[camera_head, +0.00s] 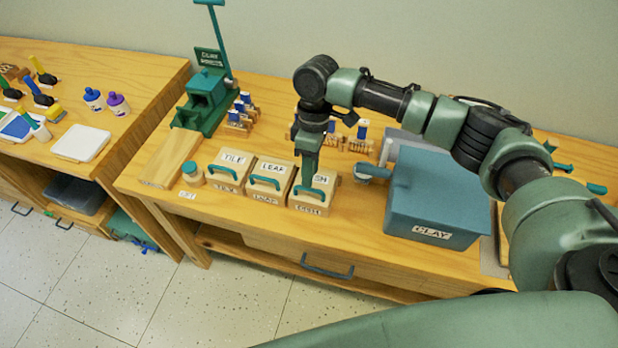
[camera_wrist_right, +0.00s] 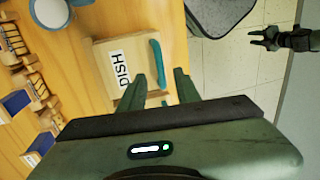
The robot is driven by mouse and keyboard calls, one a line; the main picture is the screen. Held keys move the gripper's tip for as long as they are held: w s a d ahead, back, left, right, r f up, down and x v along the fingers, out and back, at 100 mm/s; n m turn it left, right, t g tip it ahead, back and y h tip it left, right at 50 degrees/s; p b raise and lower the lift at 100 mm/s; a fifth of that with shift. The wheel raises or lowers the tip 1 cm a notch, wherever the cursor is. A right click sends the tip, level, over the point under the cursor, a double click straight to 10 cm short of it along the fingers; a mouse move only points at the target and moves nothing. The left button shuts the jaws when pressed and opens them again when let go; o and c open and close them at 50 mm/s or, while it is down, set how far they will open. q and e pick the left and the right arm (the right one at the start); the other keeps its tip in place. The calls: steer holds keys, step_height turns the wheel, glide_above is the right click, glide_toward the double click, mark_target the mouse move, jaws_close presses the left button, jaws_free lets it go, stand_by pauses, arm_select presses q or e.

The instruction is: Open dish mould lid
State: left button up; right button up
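The dish mould (camera_head: 308,211) is a pale wooden block, rightmost of three in the head view, with its lid (camera_head: 325,181) down on it. The lid has a DISH label and a teal handle, and also shows in the right wrist view (camera_wrist_right: 103,78). My right gripper (camera_head: 308,180) points down at the lid. In the wrist view its two fingers (camera_wrist_right: 160,82) are apart, with the teal handle (camera_wrist_right: 156,62) ahead of and between them; contact cannot be told. My left gripper (camera_wrist_right: 261,39) shows small over the floor, fingers apart.
The leaf mould (camera_head: 265,195) and tile mould (camera_head: 226,185) stand close on the left. A teal clay box (camera_head: 438,200) is on the right. A small jar (camera_head: 192,174) and a green press (camera_head: 205,103) stand farther left. Stamps (camera_head: 240,115) stand behind. The table's front strip is clear.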

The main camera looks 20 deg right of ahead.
mark_target(309, 195)
steer(key=shift+s+a+f, duration=0.15)
steer(key=shift+f, duration=0.75)
steer(key=shift+s+a+f, duration=0.1)
steer(key=shift+s+f, duration=0.05)
steer(key=shift+f, duration=0.7)
steer(key=shift+c, duration=0.3)
jaws_close()
